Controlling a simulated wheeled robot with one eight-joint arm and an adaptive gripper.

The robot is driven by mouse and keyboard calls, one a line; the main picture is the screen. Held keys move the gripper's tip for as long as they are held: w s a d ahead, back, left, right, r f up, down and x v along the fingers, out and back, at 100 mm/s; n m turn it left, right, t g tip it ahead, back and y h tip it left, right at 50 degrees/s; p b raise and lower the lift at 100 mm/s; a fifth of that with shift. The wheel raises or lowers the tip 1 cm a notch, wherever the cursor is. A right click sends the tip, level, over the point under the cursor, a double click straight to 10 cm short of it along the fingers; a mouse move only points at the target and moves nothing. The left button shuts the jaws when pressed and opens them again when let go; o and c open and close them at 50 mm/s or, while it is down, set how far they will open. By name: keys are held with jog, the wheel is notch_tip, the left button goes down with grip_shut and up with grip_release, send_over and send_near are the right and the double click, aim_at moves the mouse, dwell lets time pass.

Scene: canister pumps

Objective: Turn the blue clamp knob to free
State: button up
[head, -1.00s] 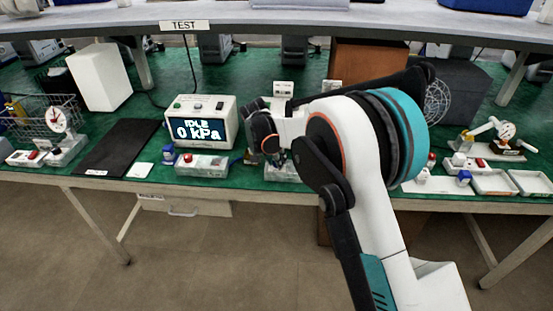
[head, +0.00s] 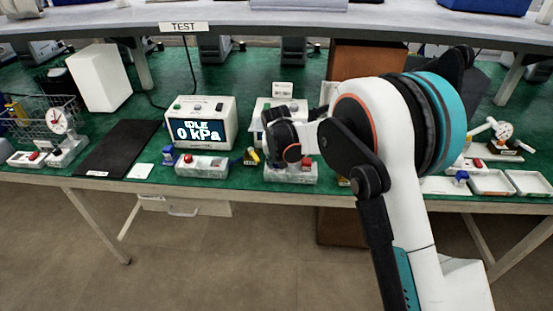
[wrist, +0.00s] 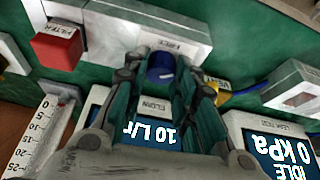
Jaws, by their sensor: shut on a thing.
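The blue clamp knob (wrist: 160,64) stands upright between the two fingers of my gripper (wrist: 162,82) in the wrist view. The fingers are shut on its sides. A small label on the white fixture (wrist: 118,28) lies just beyond the knob; I cannot read it surely. In the head view my gripper (head: 288,152) is over the grey-white fixture (head: 290,175) near the front edge of the bench, and it hides the knob there.
A red block (wrist: 58,46) labelled FILTER sits beside the knob in the wrist view. A lit display (wrist: 150,134) lies under the fingers. The gauge box (head: 200,122), reading IDLE 0 kPa, stands to the left. A black mat (head: 118,150) lies farther left.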

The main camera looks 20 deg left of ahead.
jog(key=n, duration=0.1)
jog(key=n+y, duration=0.1)
jog(key=n, duration=0.1)
jog(key=shift+w+d+n+g, duration=0.1)
jog(key=shift+d+n+g, duration=0.05)
jog(key=shift+n+g, duration=0.15)
jog(key=shift+n+g+y+p, duration=0.35)
jog(key=shift+n+g+y, duration=0.25)
jog(key=shift+n, duration=1.3)
jog(key=o, duration=1.1)
jog(key=shift+c, duration=0.2)
jog(key=v, duration=1.2)
jog(key=shift+w, duration=0.1)
